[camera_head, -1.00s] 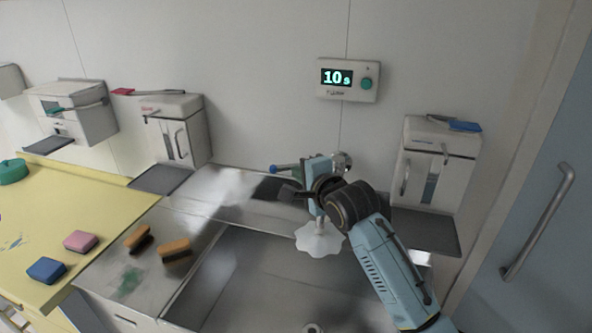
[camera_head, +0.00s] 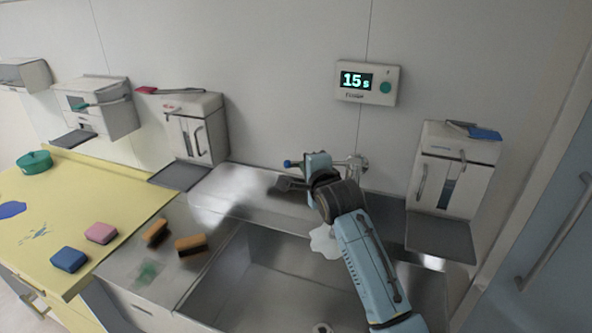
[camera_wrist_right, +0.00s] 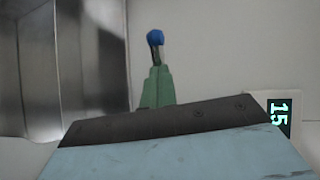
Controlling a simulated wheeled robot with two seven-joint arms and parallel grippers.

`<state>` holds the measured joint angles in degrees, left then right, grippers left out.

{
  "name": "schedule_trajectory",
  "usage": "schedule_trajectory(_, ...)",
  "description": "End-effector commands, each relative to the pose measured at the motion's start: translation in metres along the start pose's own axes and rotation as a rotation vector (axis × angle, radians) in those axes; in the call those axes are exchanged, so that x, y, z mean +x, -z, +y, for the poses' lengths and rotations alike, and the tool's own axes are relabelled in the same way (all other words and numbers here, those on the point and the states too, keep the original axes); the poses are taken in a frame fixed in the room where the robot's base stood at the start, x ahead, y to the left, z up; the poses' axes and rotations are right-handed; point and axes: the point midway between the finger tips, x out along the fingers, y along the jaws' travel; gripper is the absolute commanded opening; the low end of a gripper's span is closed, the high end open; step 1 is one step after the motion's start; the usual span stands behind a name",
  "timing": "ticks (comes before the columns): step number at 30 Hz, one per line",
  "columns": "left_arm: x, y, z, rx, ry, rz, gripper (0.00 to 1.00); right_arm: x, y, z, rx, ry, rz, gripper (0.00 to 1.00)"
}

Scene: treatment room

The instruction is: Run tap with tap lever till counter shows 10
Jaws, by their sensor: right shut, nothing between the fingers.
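The counter (camera_head: 367,82) on the back wall reads 15 s, and its digits also show in the right wrist view (camera_wrist_right: 279,117). The tap (camera_head: 357,163) stands behind the sink, partly hidden by my right arm. The blue-tipped tap lever (camera_head: 289,163) points left; its blue knob also shows in the right wrist view (camera_wrist_right: 155,38), above a green part. My right gripper (camera_head: 288,185) is shut and empty, close by the lever; I cannot tell whether they touch. A pale patch of water (camera_head: 323,242) shows under the tap, partly behind my arm. My left gripper is out of view.
The steel sink (camera_head: 268,275) lies below the tap. Two orange-brown sponges (camera_head: 191,246) lie on the steel counter at left. The yellow table (camera_head: 60,215) holds a blue and a pink sponge. Wall dispensers (camera_head: 455,170) with trays flank the tap.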

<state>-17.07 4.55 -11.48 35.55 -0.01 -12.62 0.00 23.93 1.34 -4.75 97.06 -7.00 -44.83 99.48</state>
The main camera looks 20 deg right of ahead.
Motion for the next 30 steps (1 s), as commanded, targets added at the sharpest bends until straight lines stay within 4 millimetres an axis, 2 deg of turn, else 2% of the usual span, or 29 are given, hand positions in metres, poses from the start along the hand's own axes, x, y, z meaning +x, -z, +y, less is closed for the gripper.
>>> schedule_trajectory(6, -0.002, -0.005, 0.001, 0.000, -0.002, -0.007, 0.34, 0.027, 0.004, -0.005, 0.005, -0.005, 0.019, 0.00)
schedule_trajectory(11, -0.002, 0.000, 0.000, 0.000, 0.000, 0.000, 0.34, 0.034, 0.002, -0.007, 0.002, -0.003, 0.016, 0.00)
schedule_trajectory(23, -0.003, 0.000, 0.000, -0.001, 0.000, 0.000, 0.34, 0.033, 0.000, -0.008, 0.002, -0.002, 0.013, 0.00)
schedule_trajectory(30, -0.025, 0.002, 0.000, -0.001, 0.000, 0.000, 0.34, 0.018, -0.011, -0.013, 0.002, -0.003, 0.005, 0.00)
